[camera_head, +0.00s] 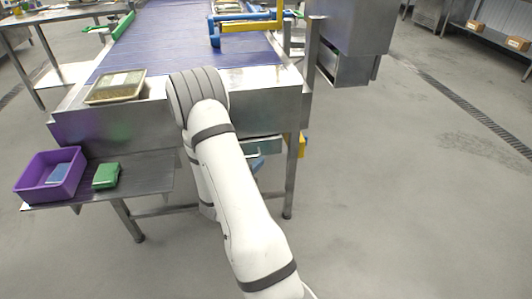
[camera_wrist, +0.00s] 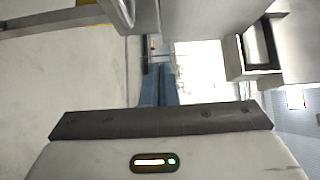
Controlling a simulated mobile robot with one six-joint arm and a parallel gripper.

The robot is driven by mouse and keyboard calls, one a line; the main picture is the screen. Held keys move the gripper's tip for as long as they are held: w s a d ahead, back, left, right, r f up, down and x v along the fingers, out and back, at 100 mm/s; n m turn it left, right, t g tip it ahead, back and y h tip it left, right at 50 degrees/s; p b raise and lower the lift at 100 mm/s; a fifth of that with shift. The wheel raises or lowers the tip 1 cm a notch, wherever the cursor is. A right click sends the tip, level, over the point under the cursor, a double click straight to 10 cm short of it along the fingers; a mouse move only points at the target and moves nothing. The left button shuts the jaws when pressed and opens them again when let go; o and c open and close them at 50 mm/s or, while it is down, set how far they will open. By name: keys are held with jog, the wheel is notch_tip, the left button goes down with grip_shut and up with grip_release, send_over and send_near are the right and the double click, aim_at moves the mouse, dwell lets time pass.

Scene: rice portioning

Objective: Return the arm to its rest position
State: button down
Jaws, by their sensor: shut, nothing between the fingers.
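My white arm (camera_head: 235,200) reaches from the bottom edge of the head view up to the front of the steel table (camera_head: 262,88). It bends there at a grey-banded joint and folds down behind itself. In the wrist view my gripper (camera_wrist: 160,70) shows as two blue-grey fingers side by side. They are shut, with nothing visible between them.
A filled tray (camera_head: 142,87) sits on the table's left corner by the blue conveyor belt (camera_head: 185,35). A side shelf (camera_head: 145,172) bears a purple bin (camera_head: 72,184) and a green block (camera_head: 106,176). Floor at the right is clear.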

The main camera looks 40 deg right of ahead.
jog(key=shift+v, duration=1.45)
jog(key=s+a+r+m+g+y+p, duration=0.4)
jog(key=s+r+m, duration=0.3)
jog(key=r+m, duration=0.4)
jog(key=s+a+r+m+g+y+p, duration=0.25)
jog(key=s+r+m+g+p, duration=0.2)
jog(key=s+r+m, duration=0.55)
jog(key=a+r+m+t+y+p, duration=0.3)
jog(key=a+r+m+y, duration=0.2)
jog(key=a+m, duration=0.3)
jog(key=a+r+m+t+y+p, duration=0.3)
jog(key=a+r+m+y+p, duration=0.1)
jog(key=a+r+m, duration=0.3)
jog(key=a+m+y, duration=0.1)
jog(key=a+m, duration=0.1)
jog(key=m, duration=0.1)
jog(key=shift+a+y, duration=0.2)
jog(key=shift+y, duration=0.15)
